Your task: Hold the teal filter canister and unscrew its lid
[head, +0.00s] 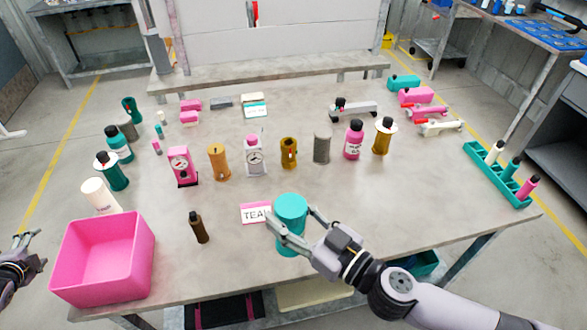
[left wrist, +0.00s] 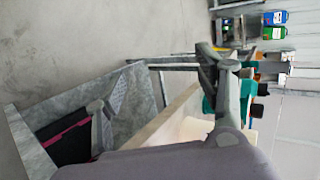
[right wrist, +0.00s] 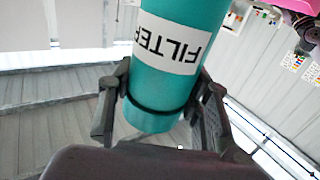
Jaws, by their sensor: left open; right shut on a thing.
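The teal filter canister (head: 291,211) stands upright near the front middle of the table, beside a pink-edged card reading TEAL (head: 256,213). In the right wrist view the canister (right wrist: 178,85) shows a white FILTER label, upside down, and a dark seam between body and lid (right wrist: 152,118). My right gripper (head: 294,226) is shut on the canister, its fingers on either side of it near the seam (right wrist: 160,108). My left gripper (head: 24,256) is open and empty, off the table's left edge beside the pink bin. Its fingers also show in the left wrist view (left wrist: 165,95).
The pink bin (head: 68,268) stands at the front left corner. A brown bottle (head: 198,228) stands left of the card. A row of canisters, gauges and bottles crosses the middle. A teal rack (head: 511,186) is at the right edge. The front right surface is mostly clear.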

